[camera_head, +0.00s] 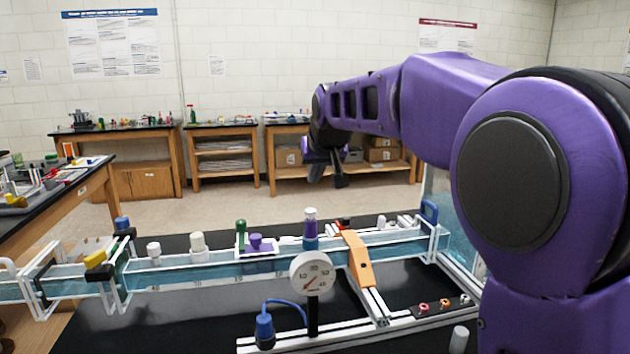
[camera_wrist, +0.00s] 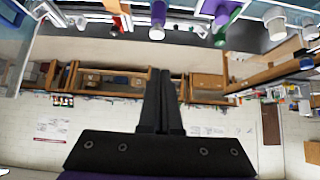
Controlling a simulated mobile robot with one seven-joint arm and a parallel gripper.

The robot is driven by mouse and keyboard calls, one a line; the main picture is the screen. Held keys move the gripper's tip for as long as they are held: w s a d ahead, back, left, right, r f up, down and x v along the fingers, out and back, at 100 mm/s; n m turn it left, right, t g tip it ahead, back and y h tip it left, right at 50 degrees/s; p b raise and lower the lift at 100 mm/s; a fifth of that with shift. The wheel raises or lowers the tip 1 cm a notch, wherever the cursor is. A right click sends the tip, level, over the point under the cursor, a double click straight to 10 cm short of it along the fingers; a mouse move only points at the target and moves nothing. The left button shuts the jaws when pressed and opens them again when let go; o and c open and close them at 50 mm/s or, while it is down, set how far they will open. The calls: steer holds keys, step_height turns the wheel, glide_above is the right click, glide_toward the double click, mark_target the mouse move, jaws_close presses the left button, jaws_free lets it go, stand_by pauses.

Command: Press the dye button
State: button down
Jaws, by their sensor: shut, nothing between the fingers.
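No label marks the dye button, and I cannot tell which part it is. A purple knob (camera_head: 257,242) on a purple plate sits on the flume. Small round parts, a red one (camera_head: 423,308) and an orange-ringed one (camera_head: 445,303), sit on a rail at the front right. My gripper (camera_head: 341,180) is in the air above and beyond the flume, apart from these parts. The wrist view, upside down, shows my gripper (camera_wrist: 161,78) with its dark fingers together and empty. Purple and green parts (camera_wrist: 222,18) show at its top.
The clear water flume (camera_head: 200,275) spans the black bench. A round dial gauge (camera_head: 312,273) and an orange lever (camera_head: 358,259) stand at its front. A blue part with a cable (camera_head: 265,328) is nearby. Wooden benches (camera_head: 220,165) line the far wall, with open floor before them.

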glide_above(309, 216)
steer(key=s, duration=0.2)
step_height(309, 216, down, 5)
steer(key=shift+w+d+f, duration=0.15)
steer(key=shift+f, duration=2)
steer(key=shift+f, duration=0.1)
steer(key=shift+f+b, duration=0.8)
steer(key=shift+f, duration=0.15)
steer(key=shift+r, duration=0.1)
steer(key=v, duration=1.7)
steer(key=shift+r, duration=0.15)
steer(key=shift+d, duration=0.15)
